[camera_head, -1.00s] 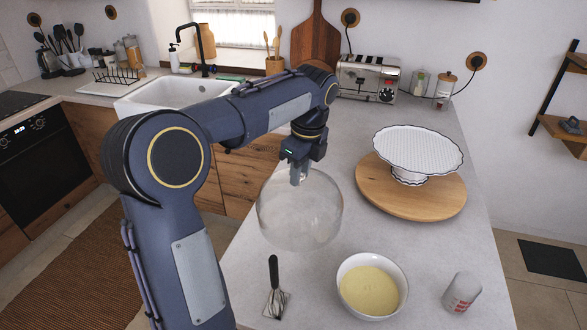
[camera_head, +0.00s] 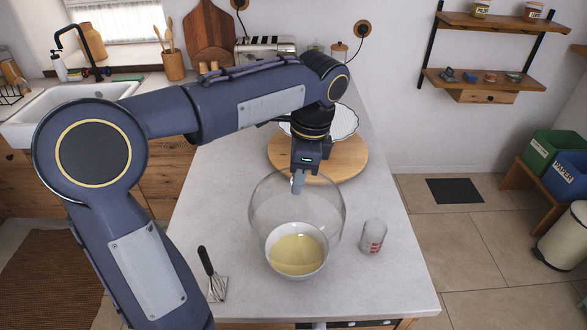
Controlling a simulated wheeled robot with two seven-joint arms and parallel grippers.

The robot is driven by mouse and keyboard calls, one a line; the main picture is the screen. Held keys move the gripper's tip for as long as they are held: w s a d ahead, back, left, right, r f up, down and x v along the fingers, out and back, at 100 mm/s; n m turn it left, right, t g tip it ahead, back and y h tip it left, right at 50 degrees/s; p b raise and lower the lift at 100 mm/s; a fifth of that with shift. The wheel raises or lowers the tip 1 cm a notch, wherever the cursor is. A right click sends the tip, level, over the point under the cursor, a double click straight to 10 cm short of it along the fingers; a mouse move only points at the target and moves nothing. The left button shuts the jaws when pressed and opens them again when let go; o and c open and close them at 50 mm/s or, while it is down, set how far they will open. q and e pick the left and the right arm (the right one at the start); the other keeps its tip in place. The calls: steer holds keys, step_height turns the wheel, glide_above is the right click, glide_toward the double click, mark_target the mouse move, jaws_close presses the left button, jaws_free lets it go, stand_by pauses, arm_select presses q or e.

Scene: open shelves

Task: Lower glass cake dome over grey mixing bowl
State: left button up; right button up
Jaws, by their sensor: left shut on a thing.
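My left gripper (camera_head: 298,182) is shut on the top of the clear glass cake dome (camera_head: 262,205) and holds it upright. In the picture the dome overlaps the back part of the mixing bowl (camera_head: 296,274), which looks pale and holds yellow batter. The dome's lower edge is faint, so I cannot tell its height over the bowl. The bowl's front side shows below the dome. My right gripper is not in view.
Behind the dome a white cake stand (camera_head: 345,122) rests on a round wooden board (camera_head: 350,165). The front-right counter is clear.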

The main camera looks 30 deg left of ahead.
arm_select(q)
steer(key=shift+f+b, duration=0.6)
steer(key=shift+f, duration=0.4)
step_height(320, 180, down, 2)
steer(key=shift+b, duration=1.1)
step_height(320, 180, down, 10)
steer(key=b, duration=0.6)
steer(key=shift+f, duration=0.1)
steer(key=shift+f+b, duration=0.9)
steer(key=shift+f, duration=0.35)
steer(key=o, duration=0.9)
steer(key=shift+o, duration=0.2)
